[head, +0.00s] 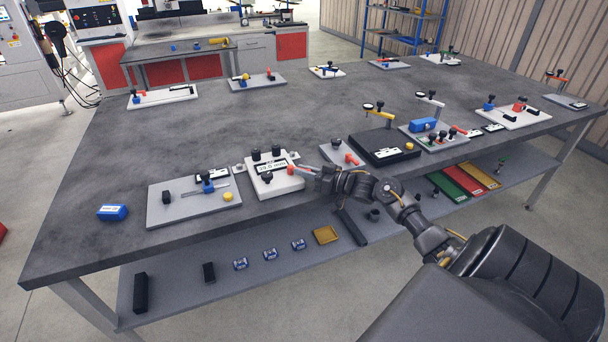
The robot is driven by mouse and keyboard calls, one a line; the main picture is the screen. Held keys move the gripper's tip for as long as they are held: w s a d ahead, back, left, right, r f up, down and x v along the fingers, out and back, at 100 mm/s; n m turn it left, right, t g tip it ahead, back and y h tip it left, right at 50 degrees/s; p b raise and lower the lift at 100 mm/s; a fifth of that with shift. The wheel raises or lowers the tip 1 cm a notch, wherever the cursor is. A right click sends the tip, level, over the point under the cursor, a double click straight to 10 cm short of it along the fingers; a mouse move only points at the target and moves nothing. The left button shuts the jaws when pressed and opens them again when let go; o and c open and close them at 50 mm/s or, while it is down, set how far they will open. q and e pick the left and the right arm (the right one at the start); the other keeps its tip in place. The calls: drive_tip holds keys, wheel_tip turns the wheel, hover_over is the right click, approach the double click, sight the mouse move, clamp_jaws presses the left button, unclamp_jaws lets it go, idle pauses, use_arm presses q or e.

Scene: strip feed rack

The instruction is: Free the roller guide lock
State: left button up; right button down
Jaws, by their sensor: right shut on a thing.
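A white block fixture (262,187) stands near the front edge of the table, with a display label (276,167) reading about 70.0 mm and several black knobs on it. A small red lever (291,171) sits at its right side. My right gripper (298,168) reaches in from the right and is shut at this red lever, with its fingertips partly hiding it. I cannot tell whether the lever is the roller guide lock, or its exact position. My left gripper is not in view.
A grey plate (165,212) with a blue clamp and yellow knob lies left of the fixture, and a blue block (112,212) farther left. A plate with a red part (351,158) and a black base (384,147) stand close on the right. The table's middle is clear.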

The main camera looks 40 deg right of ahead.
idle(0.3)
drive_tip(key=c, duration=1.4)
unclamp_jaws()
drive_tip(key=b+v, duration=0.1)
drive_tip(key=v, duration=0.9)
drive_tip(key=shift+s+d, duration=0.2)
drive_tip(key=shift+s, duration=0.15)
